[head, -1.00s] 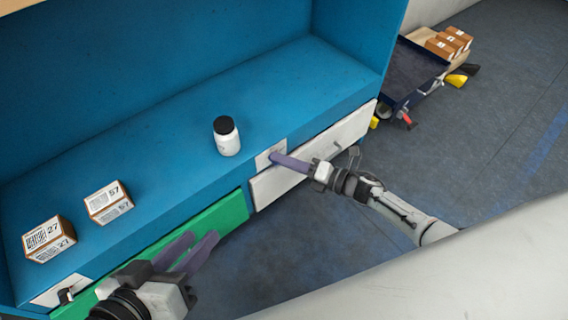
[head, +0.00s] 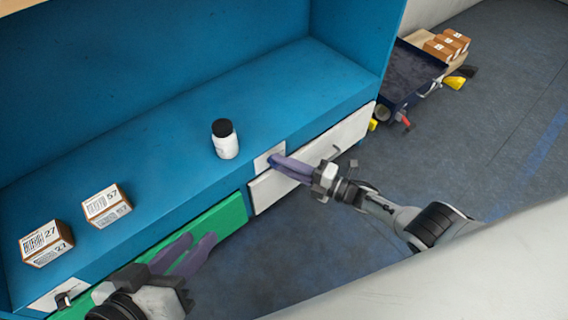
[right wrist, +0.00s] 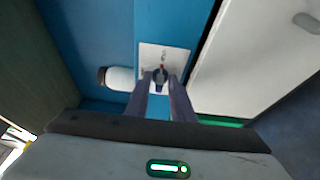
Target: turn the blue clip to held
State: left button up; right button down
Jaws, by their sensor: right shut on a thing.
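The small dark clip (right wrist: 160,74), with a red mark by it, is on a white plate (right wrist: 166,55) in the right wrist view. I take it for the blue clip, though its colour is hard to tell. My right gripper (right wrist: 161,78) is shut on it. In the head view my right gripper (head: 274,159) reaches the same white plate (head: 265,158) on the cabinet front, and its fingers hide the clip. My left gripper (head: 201,238) is open and empty in front of the green drawer (head: 222,217).
A white bottle with a black cap (head: 225,139) stands on the blue shelf (head: 170,150) near the plate. Two labelled boxes, 57 (head: 107,205) and 27 (head: 46,242), stand further left. Another plate with a black clip (head: 63,299) is at lower left. A white drawer (head: 325,155) adjoins the right gripper.

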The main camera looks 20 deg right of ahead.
jog(key=shift+s+a, duration=0.1)
dwell(0.6)
jog(key=c, duration=1.8)
grip_release()
jog(key=shift+c, duration=0.2)
